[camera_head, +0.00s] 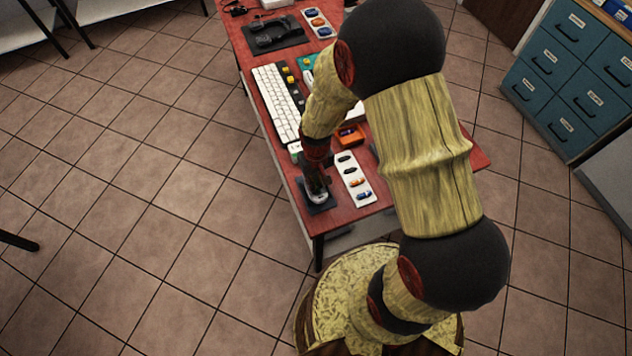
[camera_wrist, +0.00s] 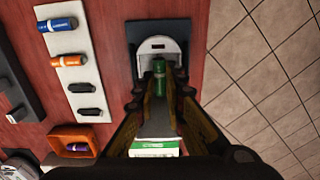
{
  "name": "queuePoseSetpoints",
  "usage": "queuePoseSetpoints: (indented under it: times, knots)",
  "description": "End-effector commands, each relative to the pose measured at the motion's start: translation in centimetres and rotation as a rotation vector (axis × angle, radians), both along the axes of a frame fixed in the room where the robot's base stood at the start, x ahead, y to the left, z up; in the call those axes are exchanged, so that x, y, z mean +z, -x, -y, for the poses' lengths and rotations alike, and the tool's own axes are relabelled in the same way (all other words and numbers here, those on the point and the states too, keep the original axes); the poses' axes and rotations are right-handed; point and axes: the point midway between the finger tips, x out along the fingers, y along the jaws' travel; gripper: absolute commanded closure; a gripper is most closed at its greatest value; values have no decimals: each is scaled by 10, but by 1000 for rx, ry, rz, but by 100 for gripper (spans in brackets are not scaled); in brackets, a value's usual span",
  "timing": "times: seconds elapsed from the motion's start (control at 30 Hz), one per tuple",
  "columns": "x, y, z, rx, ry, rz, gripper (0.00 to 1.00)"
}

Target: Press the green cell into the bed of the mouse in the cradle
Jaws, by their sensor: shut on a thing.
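The green cell (camera_wrist: 159,78) is between the fingertips of my gripper (camera_wrist: 160,92), which is shut on it in the wrist view. Its far end lies over the near part of the white mouse (camera_wrist: 159,46). The mouse sits in a dark cradle (camera_wrist: 135,32) at the table's end. I cannot tell whether the cell touches the bed. In the head view my gripper (camera_head: 316,184) points down over the mouse (camera_head: 318,198) and hides most of it; the cradle (camera_head: 328,208) shows around it.
A white tray (camera_wrist: 90,100) beside the cradle holds a blue cell (camera_wrist: 58,24), an orange cell (camera_wrist: 68,61) and dark ones. An orange bin (camera_wrist: 62,136) holds a purple cell (camera_wrist: 78,148). A white keyboard (camera_head: 277,103) lies farther along the red table (camera_head: 345,222), whose edge is close to the cradle.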

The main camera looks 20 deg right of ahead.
Motion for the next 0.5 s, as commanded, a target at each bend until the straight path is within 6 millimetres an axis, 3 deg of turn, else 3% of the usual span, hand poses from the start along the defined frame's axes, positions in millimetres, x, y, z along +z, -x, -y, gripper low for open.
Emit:
queuePoseSetpoints:
  times: [0.5]
  knots:
    - [-6,0,0,0,0,0,100]
